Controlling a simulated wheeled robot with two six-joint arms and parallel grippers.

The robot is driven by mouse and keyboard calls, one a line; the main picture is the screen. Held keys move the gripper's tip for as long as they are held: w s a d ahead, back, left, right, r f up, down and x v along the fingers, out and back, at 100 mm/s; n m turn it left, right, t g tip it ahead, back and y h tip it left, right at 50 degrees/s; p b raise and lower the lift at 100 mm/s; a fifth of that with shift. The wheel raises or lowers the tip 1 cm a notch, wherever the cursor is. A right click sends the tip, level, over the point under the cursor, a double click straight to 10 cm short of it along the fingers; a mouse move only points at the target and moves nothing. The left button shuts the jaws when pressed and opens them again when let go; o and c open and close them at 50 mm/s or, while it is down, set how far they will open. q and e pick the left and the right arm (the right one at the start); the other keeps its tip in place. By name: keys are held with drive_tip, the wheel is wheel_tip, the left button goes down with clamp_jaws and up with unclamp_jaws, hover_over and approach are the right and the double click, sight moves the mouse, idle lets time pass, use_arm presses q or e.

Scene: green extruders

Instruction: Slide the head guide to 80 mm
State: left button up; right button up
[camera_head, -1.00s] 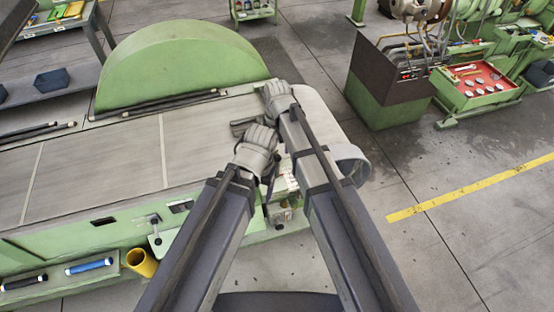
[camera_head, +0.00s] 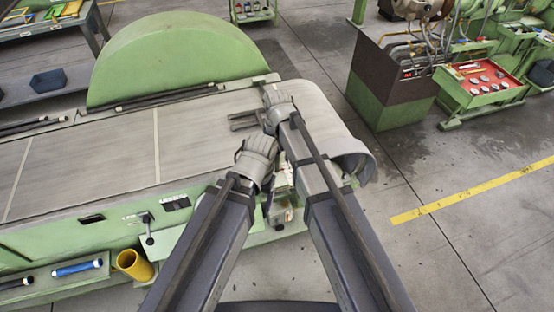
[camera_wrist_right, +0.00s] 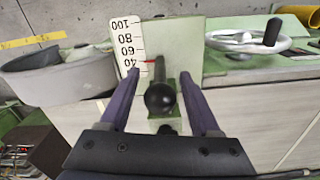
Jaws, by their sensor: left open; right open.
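The head guide's black ball knob (camera_wrist_right: 160,98) sits between the two fingers of my right gripper (camera_wrist_right: 159,77) in the right wrist view. The fingers are open, with a gap on either side of the knob. Behind it a white scale (camera_wrist_right: 127,45) reads 40 to 100, upside down.
The green machine has a flat grey bed (camera_head: 90,160) and a rounded green cover (camera_head: 175,60). A handwheel (camera_wrist_right: 250,42) is right of the scale. A yellow tube (camera_head: 134,265) stands at the machine's front. Floor right of the machine is clear up to a dark cabinet (camera_head: 392,85).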

clamp_jaws()
idle(0.5)
idle(0.9)
